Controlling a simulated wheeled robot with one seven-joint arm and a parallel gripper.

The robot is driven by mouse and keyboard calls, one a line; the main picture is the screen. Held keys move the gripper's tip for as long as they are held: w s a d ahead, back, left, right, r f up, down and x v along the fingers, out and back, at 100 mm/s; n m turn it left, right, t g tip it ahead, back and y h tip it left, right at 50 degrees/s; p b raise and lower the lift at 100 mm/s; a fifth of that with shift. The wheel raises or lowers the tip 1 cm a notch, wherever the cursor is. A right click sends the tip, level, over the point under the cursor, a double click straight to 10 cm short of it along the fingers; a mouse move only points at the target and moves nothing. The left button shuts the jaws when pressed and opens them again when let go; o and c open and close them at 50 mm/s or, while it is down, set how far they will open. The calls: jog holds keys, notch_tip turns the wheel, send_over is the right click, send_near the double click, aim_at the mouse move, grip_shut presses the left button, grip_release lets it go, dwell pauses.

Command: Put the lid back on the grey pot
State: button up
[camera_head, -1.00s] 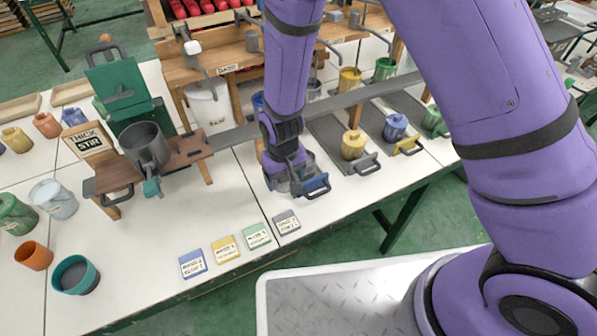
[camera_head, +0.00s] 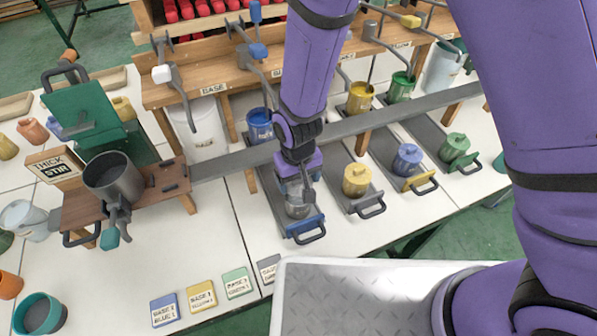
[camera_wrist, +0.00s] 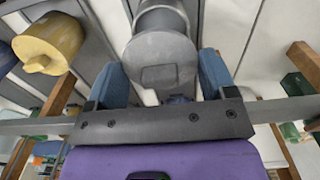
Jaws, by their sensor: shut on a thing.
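A small grey pot (camera_head: 298,207) stands upright on the blue-handled slide tray (camera_head: 303,228), directly below my gripper (camera_head: 299,182). In the wrist view the grey lid (camera_wrist: 160,52) fills the space between the two blue fingers of my gripper (camera_wrist: 163,80), its square knob facing the camera. My gripper is shut on the lid. The pot (camera_wrist: 160,16) shows just beyond the lid, nearly in line with it. Whether the lid touches the pot's rim cannot be told. In the head view the lid is largely hidden by my gripper.
Lidded yellow (camera_head: 357,180), blue (camera_head: 407,159) and green (camera_head: 455,147) pots stand on neighbouring slides to the right. A grey rail (camera_head: 350,127) runs behind. A larger dark grey vessel (camera_head: 113,178) sits on a wooden stand at left. Coloured label cards lie in front.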

jog(key=shift+f, duration=1.85)
jog(key=shift+f, duration=0.15)
dwell(0.7)
jog(key=o, duration=0.8)
jog(key=shift+o, duration=0.2)
jog(key=shift+r, duration=3.5)
grip_shut()
